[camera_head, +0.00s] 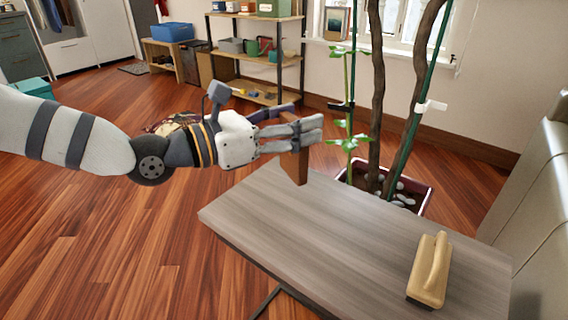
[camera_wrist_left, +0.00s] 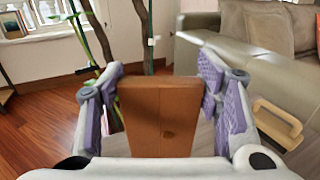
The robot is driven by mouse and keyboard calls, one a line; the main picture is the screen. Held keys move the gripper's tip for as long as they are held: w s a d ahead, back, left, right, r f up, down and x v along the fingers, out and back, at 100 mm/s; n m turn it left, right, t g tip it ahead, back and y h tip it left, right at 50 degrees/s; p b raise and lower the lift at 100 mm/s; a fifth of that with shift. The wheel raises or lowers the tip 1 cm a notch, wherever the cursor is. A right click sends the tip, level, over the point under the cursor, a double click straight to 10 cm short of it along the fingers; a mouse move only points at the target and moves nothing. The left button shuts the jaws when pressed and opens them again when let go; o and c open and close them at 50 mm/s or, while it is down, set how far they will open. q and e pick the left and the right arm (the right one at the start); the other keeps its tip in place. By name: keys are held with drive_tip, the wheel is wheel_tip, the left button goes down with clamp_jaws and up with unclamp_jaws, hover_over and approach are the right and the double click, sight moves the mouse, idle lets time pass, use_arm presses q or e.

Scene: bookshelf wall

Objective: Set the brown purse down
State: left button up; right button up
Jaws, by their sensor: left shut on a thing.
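The brown purse (camera_head: 300,160) looks like a flat, upright brown block with a wood-like surface. In the left wrist view the purse (camera_wrist_left: 160,118) stands between the purple-padded fingers. My left gripper (camera_head: 308,133) is shut on it, reaching in from the left at the table's far edge. The grey wood-topped table (camera_head: 330,230) lies below and in front of the purse. The purse's lower end overlaps the tabletop's far edge in the picture; I cannot tell whether it touches. My right gripper is not in view.
A tan handled block (camera_head: 430,270) sits at the table's right near end; the rest of the top is bare. A potted plant with tall stems (camera_head: 378,100) stands behind the table. A grey sofa (camera_head: 535,190) is on the right.

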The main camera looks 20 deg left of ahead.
use_arm(q)
drive_tip(key=w+a+f+b, duration=0.2)
drive_tip(key=a+f, duration=0.2)
drive_tip(key=f, duration=0.4)
drive_tip(key=shift+w+f, duration=0.4)
drive_tip(key=shift+f, duration=0.1)
drive_tip(key=shift+f, duration=0.15)
drive_tip(key=o, duration=1.6)
